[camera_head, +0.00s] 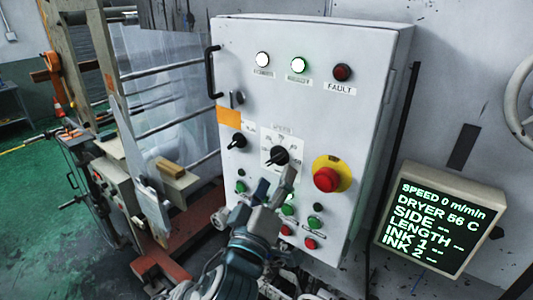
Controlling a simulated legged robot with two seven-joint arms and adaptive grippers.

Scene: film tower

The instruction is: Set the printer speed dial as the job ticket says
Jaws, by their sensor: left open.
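A white control cabinet (340,110) stands in front of me. A black rotary dial (279,156) sits on a white marked plate in its middle; the markings are too small to read. A second black knob (236,140) sits to its left. My left gripper (276,184) is open, just below the middle dial, its fingertips close to it; I cannot tell if they touch. The gripper hides part of the lower panel. A display (438,215) at right reads "SPEED 0 m/min" and "DRYER 56 C". I cannot make out a job ticket. My right gripper is not in view.
A red emergency button (326,179) on a yellow disc is right of the dial. Green buttons (288,209) and red buttons (309,244) lie below. Two white lamps are lit above; the FAULT lamp (342,72) is dark red. Machine rollers and frame stand at left.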

